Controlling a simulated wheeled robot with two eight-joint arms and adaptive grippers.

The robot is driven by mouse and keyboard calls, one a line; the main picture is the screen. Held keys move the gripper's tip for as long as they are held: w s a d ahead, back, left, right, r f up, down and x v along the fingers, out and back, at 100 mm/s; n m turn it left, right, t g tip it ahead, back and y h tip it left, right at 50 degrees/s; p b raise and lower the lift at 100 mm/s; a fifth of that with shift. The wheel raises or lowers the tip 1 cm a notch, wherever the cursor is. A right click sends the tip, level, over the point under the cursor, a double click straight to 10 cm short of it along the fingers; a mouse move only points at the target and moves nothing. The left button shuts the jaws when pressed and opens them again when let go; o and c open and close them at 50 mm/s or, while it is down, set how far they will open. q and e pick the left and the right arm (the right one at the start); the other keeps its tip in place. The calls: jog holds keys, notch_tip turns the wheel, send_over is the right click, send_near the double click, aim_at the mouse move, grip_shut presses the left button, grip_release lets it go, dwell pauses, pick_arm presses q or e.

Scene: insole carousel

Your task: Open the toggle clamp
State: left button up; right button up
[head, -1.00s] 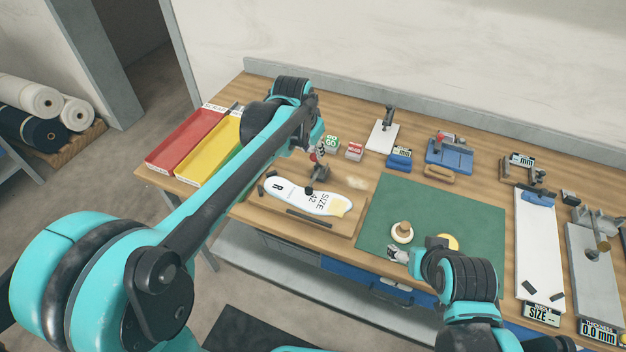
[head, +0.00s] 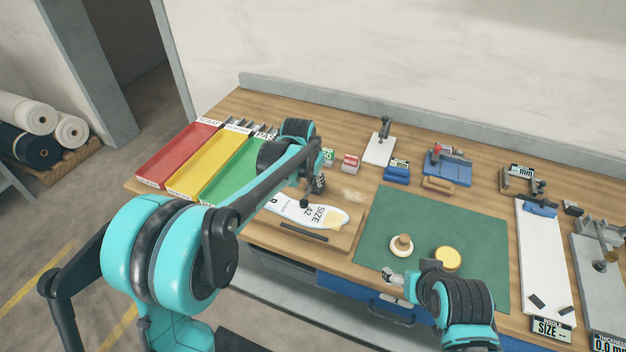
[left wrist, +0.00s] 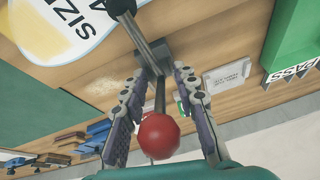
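The toggle clamp (left wrist: 146,45) stands on the wooden board beside the white SIZE 42 insole (head: 322,215). Its arm reaches over the insole, with a dark tip at the insole's surface. Its handle ends in a red ball (left wrist: 160,136), which in the left wrist view sits between the fingers of my left gripper (left wrist: 158,72). The fingers are spread, with gaps beside the handle. In the head view my left gripper (head: 316,184) is at the clamp and hides the red ball. My right gripper (head: 393,277) is at the green mat's front edge; its finger state is unclear.
Red (head: 178,152), yellow (head: 208,165) and green (head: 238,170) trays lie at left. The green mat (head: 400,215) holds a knobbed round piece (head: 401,245) and a yellow disc (head: 447,259). Blue fixtures (head: 447,168) stand behind it.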

pick_arm(q)
grip_shut()
jog(key=shift+w+r+g+p, duration=0.25)
jog(key=shift+g+p, duration=0.25)
jog(key=shift+p, duration=0.35)
jog(key=shift+w+d+r+g+y+p, duration=0.15)
jog(key=shift+g+y+p, duration=0.1)
jog(key=shift+g+p, duration=0.3)
jog(key=shift+w+r+g+y+p, duration=0.15)
jog(key=shift+g+y+p, duration=0.15)
jog(key=shift+p, duration=0.35)
jog(key=shift+w+d+g+y+p, duration=0.1)
jog(key=shift+w+g+y+p, duration=0.2)
jog(key=shift+g+p, duration=0.7)
jog(key=shift+w+g+y+p, duration=0.25)
jog(key=shift+g+p, duration=0.65)
jog(key=shift+g, duration=0.05)
